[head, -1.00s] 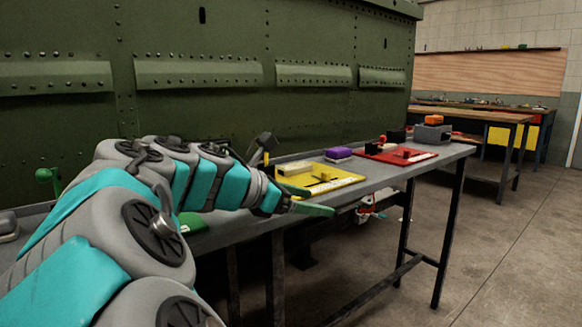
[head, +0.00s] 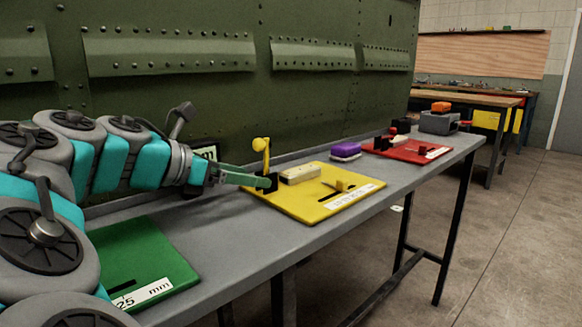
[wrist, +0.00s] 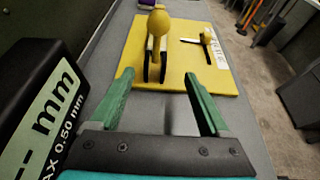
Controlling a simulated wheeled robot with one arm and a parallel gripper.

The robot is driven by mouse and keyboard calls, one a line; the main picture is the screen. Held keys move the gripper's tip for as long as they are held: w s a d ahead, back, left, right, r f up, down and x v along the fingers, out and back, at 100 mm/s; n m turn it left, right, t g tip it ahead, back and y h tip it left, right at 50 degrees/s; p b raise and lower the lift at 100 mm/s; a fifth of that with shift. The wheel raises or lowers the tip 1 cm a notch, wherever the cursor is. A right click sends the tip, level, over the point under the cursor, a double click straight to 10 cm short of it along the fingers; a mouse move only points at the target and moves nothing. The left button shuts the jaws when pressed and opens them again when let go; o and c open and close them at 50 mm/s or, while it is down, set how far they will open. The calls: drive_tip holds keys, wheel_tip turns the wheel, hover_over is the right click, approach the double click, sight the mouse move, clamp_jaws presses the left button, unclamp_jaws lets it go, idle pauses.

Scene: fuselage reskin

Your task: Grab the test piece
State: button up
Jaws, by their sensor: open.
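I cannot tell for sure which thing is the test piece. A yellow board (head: 350,203) with a white label lies on the grey bench. A pale beige block (head: 300,174) lies near its back edge. A lever with a yellow ball top (head: 261,145) stands at its left end; its ball (wrist: 158,22) also shows in the wrist view. A small yellow knob (head: 342,186) sits by a dark slot. My gripper (head: 268,182) is open at the board's left end. In the wrist view its green fingers (wrist: 158,76) straddle the lever's line, with nothing held between them.
A green board (head: 150,255) marked 25 mm lies nearer on the bench (head: 245,250). A dark sign (wrist: 45,115) stands close left of my gripper. A purple block (head: 345,150) and a red board (head: 425,150) lie farther right. A green riveted panel rises behind.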

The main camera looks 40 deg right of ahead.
sight(274, 178)
drive_tip(key=shift+w+d, duration=0.2)
drive_tip(key=shift+w, duration=0.15)
drive_tip(key=shift+w+d+f, duration=0.15)
drive_tip(key=shift+d, duration=0.2)
drive_tip(key=shift+x, duration=3.45)
clamp_jaws()
